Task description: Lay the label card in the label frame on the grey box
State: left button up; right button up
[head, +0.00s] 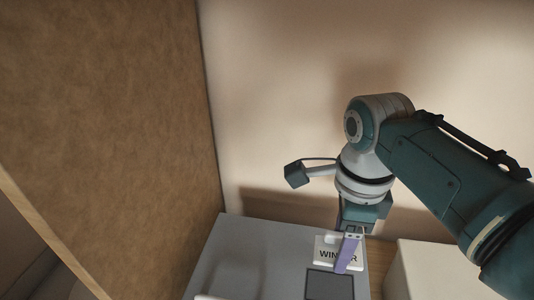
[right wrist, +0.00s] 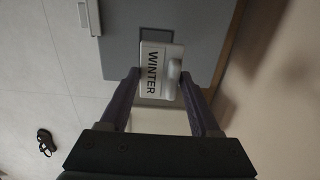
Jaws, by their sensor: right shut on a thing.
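The white label card (head: 325,254) reads WINTER, partly covered by a finger in the head view. My right gripper (head: 346,258) is shut on it. In the right wrist view the card (right wrist: 151,62) lies between the fingertips of my right gripper (right wrist: 160,75), with a raised grip on one side. The grey box (head: 250,255) is below. The label frame (head: 330,286) is a dark rectangle on the box, just in front of the card in the head view. In the right wrist view the card partly covers the frame (right wrist: 157,34). I cannot tell the card's height above the box.
A pale box (head: 440,275) stands to the right of the grey box. A tall brown panel (head: 110,110) rises on the left, and a plain wall (head: 280,90) is behind. A pale handle (right wrist: 90,16) sits at the grey box's edge. A small dark object (right wrist: 46,142) lies on the floor.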

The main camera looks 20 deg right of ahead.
jog(key=b, duration=0.4)
send_over(331, 288)
jog(key=f, duration=0.6)
jog(key=shift+s, duration=0.2)
notch_tip(331, 288, down, 4)
jog(key=b, duration=0.3)
jog(key=shift+w+b, duration=0.15)
jog(key=shift+b, duration=0.15)
jog(key=shift+r, duration=0.15)
jog(key=shift+f, duration=0.2)
jog(key=o, duration=1.3)
pick_arm(q)
notch_tip(331, 288, down, 8)
jog(key=s, duration=0.1)
jog(key=shift+s+f, duration=0.2)
jog(key=shift+f, duration=0.05)
